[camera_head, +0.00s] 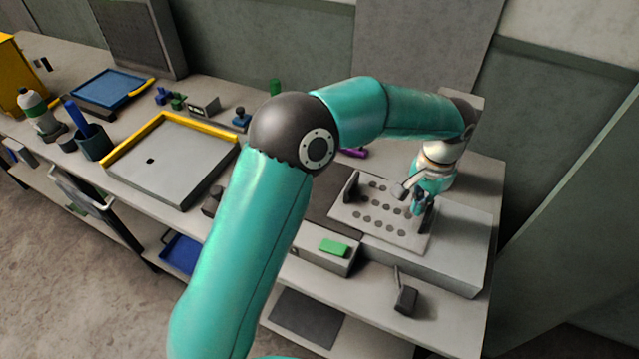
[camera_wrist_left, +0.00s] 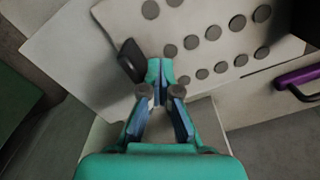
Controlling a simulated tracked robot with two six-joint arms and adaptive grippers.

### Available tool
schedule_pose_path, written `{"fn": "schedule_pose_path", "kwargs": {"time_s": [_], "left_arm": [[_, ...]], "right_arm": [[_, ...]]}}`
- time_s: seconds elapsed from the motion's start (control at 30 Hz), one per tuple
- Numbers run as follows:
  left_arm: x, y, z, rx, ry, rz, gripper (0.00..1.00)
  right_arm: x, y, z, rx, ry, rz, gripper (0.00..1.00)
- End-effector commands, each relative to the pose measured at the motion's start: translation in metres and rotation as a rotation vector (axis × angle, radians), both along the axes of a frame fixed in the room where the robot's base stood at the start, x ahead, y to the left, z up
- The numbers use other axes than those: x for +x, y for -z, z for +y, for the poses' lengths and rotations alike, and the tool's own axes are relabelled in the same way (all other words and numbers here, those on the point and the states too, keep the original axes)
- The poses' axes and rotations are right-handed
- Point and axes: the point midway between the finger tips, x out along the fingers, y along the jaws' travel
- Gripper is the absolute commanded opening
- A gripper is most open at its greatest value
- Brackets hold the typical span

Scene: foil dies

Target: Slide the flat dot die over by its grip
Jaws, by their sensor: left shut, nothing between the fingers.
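The flat dot die (camera_head: 372,222) is a pale plate with several rows of round dark dots, and it lies on the bench at the right. It also shows in the left wrist view (camera_wrist_left: 205,22). A dark upright grip (camera_head: 428,216) stands at its right end; a dark grip (camera_wrist_left: 131,62) shows in the left wrist view just left of my fingertips. Another dark upright piece (camera_head: 351,186) stands at the plate's left end. My left gripper (camera_head: 418,207) is shut and empty, low at the plate's edge beside the grip. Contact cannot be told. My right gripper is not in view.
A grey block (camera_head: 455,258) lies beside and under the plate's right end. A purple handle (camera_head: 353,153) is behind the plate, and a green-topped box (camera_head: 333,247) is in front. A yellow-edged tray (camera_head: 165,165) is left. A small dark tool (camera_head: 405,298) sits at front right.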

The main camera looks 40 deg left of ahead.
Motion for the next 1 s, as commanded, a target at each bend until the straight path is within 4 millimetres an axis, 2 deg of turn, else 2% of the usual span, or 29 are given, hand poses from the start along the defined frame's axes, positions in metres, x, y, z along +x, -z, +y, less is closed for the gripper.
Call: {"fn": "schedule_pose_path", "kwargs": {"time_s": [1.0], "left_arm": [[0.012, -0.001, -0.051, -0.001, 0.002, 0.0, 0.0]], "right_arm": [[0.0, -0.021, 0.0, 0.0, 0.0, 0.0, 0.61]]}}
